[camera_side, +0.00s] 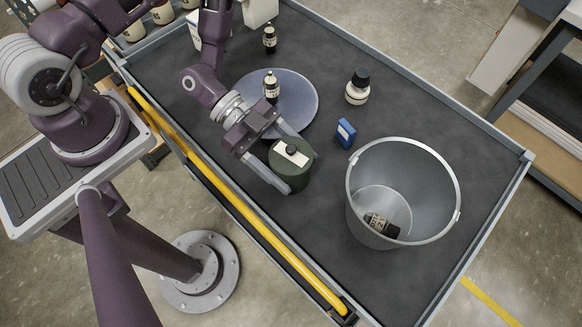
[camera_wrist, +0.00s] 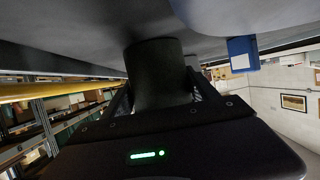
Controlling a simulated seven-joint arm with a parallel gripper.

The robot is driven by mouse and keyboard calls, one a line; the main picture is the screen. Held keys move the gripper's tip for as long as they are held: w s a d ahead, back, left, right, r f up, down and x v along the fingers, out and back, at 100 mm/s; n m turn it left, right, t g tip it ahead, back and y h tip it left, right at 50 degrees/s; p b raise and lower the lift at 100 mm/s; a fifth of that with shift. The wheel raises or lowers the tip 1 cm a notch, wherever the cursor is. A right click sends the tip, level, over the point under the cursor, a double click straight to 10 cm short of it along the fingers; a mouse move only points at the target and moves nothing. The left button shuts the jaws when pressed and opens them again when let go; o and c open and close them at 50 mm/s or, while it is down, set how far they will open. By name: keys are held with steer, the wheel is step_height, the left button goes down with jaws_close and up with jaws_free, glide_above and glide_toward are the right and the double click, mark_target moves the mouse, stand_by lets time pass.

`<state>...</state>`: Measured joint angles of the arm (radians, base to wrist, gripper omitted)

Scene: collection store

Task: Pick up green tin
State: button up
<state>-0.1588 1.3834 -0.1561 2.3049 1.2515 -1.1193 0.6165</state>
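The green tin (camera_side: 291,172) is a dark green, squat cylinder with a pale label and a dark knob on top. It stands upright on the dark table, left of the bucket. My gripper (camera_side: 298,172) reaches it from the upper left, with one finger on each side of the tin. In the wrist view the tin (camera_wrist: 160,75) fills most of the space between the fingers (camera_wrist: 162,85). I cannot tell whether both fingers press on it. The far fingertips are partly hidden by the tin.
A grey metal bucket (camera_side: 449,185) with a dark bottle (camera_side: 381,225) lying inside stands to the right. A blue box (camera_side: 345,133) is near the tin. A yellow rail (camera_side: 235,205) runs along the table's edge.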

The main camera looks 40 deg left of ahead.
jaws_close()
steer(key=shift+r, duration=0.1)
